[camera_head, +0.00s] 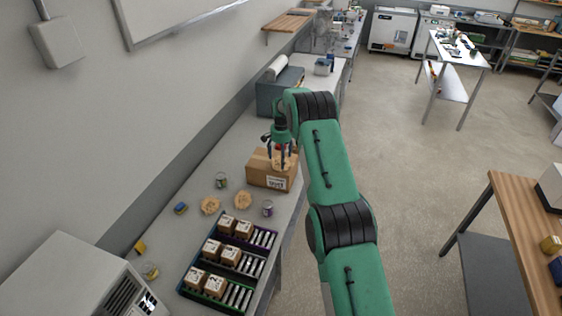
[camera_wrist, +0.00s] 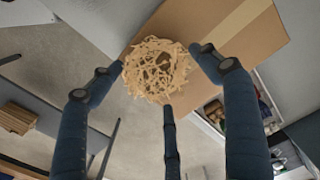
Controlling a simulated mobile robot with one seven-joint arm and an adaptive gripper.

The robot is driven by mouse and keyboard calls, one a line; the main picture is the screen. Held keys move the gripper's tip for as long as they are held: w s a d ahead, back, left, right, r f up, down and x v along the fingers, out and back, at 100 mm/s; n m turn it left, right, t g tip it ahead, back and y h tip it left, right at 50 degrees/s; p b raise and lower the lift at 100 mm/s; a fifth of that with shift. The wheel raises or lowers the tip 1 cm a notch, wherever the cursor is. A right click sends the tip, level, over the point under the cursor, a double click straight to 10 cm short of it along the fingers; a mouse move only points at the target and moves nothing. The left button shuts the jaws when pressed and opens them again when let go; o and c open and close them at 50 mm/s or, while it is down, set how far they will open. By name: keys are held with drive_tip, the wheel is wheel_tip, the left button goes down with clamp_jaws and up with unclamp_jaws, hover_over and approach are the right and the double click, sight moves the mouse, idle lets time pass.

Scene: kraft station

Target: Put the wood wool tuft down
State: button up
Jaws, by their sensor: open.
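The wood wool tuft (camera_wrist: 157,70) is a pale, round, tangled clump, seen between the fingers in the wrist view. In the head view the tuft (camera_head: 287,161) shows small at the top of the cardboard box (camera_head: 258,171). My gripper (camera_head: 281,153) points down over the box. In the wrist view its three dark blue fingers (camera_wrist: 165,88) are spread around the tuft and look open. The box's brown surface (camera_wrist: 228,25) with a tape strip lies behind the tuft. I cannot tell whether the tuft touches the box.
Two more tufts lie on the bench (camera_head: 210,204) (camera_head: 242,199), near a green-labelled can (camera_head: 221,181) and a purple-labelled can (camera_head: 267,208). Trays with small boxes (camera_head: 212,286) stand at the front. Bare bench (camera_head: 222,150) lies left of the box.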

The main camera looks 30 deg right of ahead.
wheel_tip(320, 180, up, 10)
drive_tip(key=b, duration=0.1)
drive_tip(key=shift+r, duration=0.15)
idle(0.4)
drive_tip(key=shift+r, duration=0.15)
